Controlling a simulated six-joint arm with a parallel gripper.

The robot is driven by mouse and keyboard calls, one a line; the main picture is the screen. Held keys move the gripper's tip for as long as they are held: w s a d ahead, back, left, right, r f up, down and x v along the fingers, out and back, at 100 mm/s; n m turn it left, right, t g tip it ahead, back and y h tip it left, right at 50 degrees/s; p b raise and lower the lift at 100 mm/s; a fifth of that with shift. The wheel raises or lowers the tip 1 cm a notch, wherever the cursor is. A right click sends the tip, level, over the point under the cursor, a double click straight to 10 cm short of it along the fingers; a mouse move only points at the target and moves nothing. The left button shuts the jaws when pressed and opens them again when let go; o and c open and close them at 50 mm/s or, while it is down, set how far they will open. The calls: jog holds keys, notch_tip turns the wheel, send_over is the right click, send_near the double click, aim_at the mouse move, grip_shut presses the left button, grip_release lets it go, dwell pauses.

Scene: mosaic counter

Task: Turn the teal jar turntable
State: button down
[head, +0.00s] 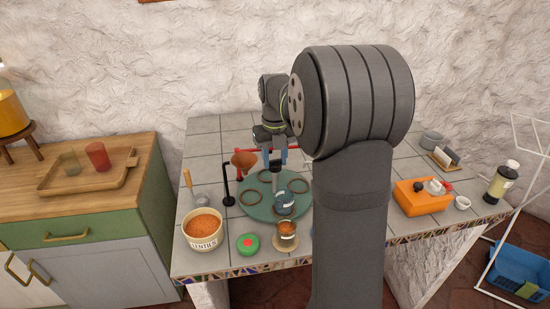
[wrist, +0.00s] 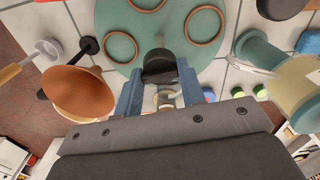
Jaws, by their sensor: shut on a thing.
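The teal turntable (head: 258,211) lies flat on the tiled counter, with several copper-coloured rings on it. A glass jar (head: 284,204) with a blue-teal label stands at its front right. A post with a dark knob (wrist: 158,66) rises from the turntable's middle. My gripper (head: 277,160) is over the turntable and shut on this knob, with a blue finger on each side in the wrist view (wrist: 159,82). The turntable also shows in the wrist view (wrist: 172,30), partly cut off at the top. My arm hides its right surroundings in the head view.
A copper funnel (head: 243,160) on a black stand is close at the left. An orange box (head: 421,202) and a bottle (head: 500,183) are at the right.

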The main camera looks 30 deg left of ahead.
jog(key=shift+r, duration=0.1)
jog(key=c, duration=0.9)
grip_release()
jog(key=shift+n, duration=0.3)
jog(key=n, duration=1.5)
jog(key=shift+n, duration=0.4)
notch_tip(320, 180, up, 17)
jog(key=shift+r, duration=0.15)
